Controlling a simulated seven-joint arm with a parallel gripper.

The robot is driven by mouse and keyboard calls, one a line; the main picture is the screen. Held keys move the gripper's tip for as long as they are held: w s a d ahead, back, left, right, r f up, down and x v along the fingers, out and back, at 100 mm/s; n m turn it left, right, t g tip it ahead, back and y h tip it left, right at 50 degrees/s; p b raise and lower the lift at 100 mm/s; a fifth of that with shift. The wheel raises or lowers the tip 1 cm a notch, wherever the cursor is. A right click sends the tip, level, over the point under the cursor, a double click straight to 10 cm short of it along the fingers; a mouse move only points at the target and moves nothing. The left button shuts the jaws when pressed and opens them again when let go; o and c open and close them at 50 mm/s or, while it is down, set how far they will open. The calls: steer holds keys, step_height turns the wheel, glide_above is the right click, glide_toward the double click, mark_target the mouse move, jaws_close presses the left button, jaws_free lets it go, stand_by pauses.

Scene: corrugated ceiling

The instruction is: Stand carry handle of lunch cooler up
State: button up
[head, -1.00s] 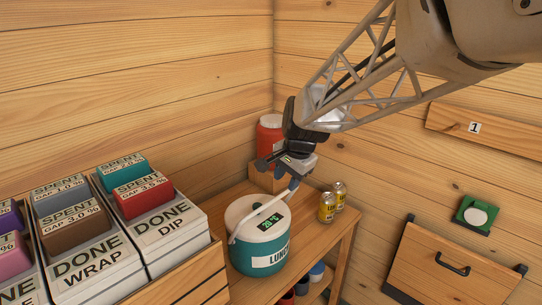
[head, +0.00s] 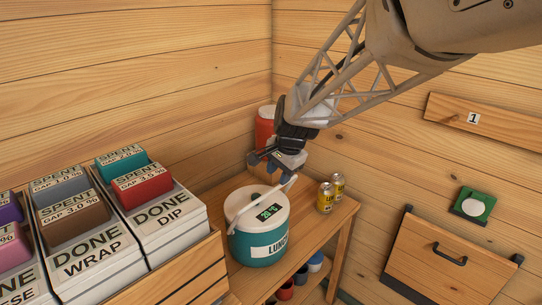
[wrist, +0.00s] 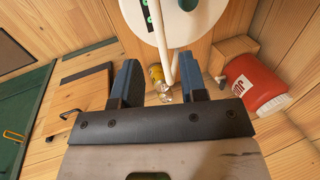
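The lunch cooler (head: 258,247) is a teal and white round tub with a white lid and a small green-lit display, standing on the wooden bench. Its white carry handle (head: 250,207) slants across the lid, with its far end raised towards my gripper (head: 282,162). In the wrist view the lid (wrist: 165,20) is at the top, and the handle (wrist: 166,62) reaches down into the space between the fingers. My gripper (wrist: 158,82) is open there, its blue fingers apart. The handle's grip lies close to the right finger; I cannot tell whether they touch.
A red jar (head: 265,128) is behind my gripper, and also shows at right in the wrist view (wrist: 255,85). A wooden bin of labelled boxes (head: 165,215) stands at left. A wooden panel with a black handle (head: 450,255) is at right.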

mark_target(274, 189)
steer(key=shift+x, duration=2.8)
jaws_close()
